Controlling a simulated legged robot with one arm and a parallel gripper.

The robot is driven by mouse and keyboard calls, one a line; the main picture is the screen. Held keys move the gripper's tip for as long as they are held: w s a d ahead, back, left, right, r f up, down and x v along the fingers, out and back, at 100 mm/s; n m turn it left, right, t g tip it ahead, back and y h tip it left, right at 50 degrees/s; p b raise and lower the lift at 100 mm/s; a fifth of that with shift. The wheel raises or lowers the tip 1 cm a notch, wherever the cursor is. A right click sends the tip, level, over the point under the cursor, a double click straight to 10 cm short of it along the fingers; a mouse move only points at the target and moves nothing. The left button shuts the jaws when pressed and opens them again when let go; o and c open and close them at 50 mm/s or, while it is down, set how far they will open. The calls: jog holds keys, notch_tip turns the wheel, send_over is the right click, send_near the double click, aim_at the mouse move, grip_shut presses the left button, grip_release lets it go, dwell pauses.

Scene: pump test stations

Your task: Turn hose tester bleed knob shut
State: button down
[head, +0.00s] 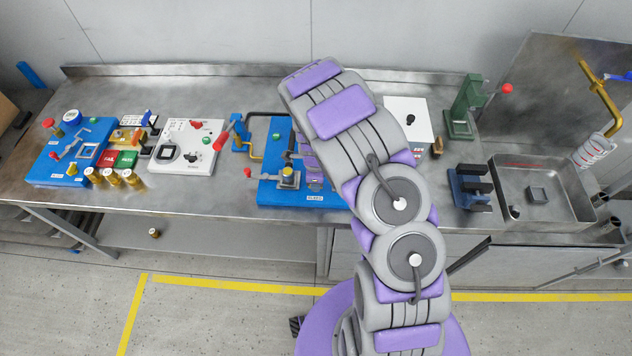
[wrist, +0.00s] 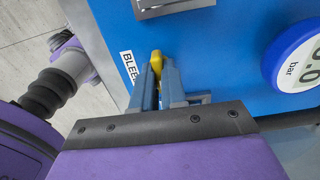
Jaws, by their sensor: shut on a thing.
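The hose tester is a blue panel (head: 268,190) on the bench, partly hidden behind my arm in the head view. It also fills much of the wrist view (wrist: 225,60). The bleed knob (wrist: 156,60) is yellow and shows between my fingertips, beside a white BLEED label (wrist: 128,66). My gripper (wrist: 157,72) is shut on this knob, with one blue-grey finger on each side. Most of the knob is hidden by the fingers. In the head view my arm covers the knob and fingertips.
A round blue-rimmed gauge reading in bar (wrist: 300,55) stands right of my gripper. A metal plate (wrist: 170,6) lies above it. On the bench, a white panel (head: 187,147) is to the left, and a green press (head: 464,106) and a sink (head: 541,217) are to the right.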

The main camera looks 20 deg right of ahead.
jog(key=c, duration=1.2)
grip_release()
jog(key=shift+w+a, duration=0.1)
jog(key=shift+r+p, duration=0.35)
jog(key=shift+r, duration=8.3)
